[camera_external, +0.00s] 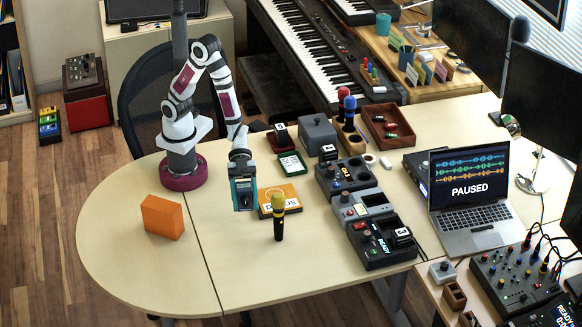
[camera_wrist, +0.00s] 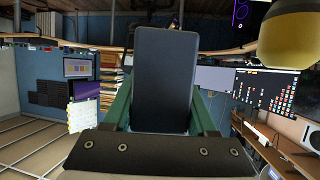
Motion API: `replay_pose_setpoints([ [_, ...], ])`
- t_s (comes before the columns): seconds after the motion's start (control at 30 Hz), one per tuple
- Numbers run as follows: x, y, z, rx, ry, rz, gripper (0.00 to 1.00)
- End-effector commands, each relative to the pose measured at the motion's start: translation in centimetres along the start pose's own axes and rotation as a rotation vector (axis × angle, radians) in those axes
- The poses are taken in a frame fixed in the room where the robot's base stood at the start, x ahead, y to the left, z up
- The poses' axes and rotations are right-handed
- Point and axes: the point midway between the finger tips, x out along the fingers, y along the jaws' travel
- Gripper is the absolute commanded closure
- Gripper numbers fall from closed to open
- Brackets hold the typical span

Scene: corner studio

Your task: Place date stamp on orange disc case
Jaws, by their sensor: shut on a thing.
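My gripper (camera_external: 243,196) has teal fingers and is shut on a dark block-shaped thing, which appears to be the date stamp (camera_wrist: 165,80). In the wrist view it fills the space between the fingers; its markings cannot be read. The orange disc case (camera_external: 288,192) lies flat on the table, with white and dark print on it. My gripper is just left of the case in the external view and seems to be above the table. Its exact height cannot be told. The microphone partly covers the case.
A yellow-headed microphone (camera_external: 278,219) stands upright in front of the case; its head seems to show in the wrist view (camera_wrist: 290,38). A green case (camera_external: 293,164) lies behind. Dark devices (camera_external: 345,178) stand right, an orange block (camera_external: 162,217) left. The front table is clear.

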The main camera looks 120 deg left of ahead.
Motion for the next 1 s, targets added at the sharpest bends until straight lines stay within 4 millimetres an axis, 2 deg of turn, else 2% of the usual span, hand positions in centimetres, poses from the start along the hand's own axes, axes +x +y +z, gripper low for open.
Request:
replay_pose_setpoints([
  [0.03,-0.5,-0.1,-1.3,0.007,0.006,-0.002,1.0],
  [0.1,-1.0,0.0,-2.6,0.005,0.004,-0.002,1.0],
  [0.3,-2.6,-0.3,-5.8,0.004,0.003,-0.006,1.0],
  [0.57,-6.5,-4.9,-4.1,-0.003,0.01,-0.056,1.0],
  [0.8,-12.4,-9.1,-1.6,-0.02,0.01,-0.112,1.0],
  [1.0,-16.9,-10.8,0.4,-0.045,0.005,-0.144,1.0],
])
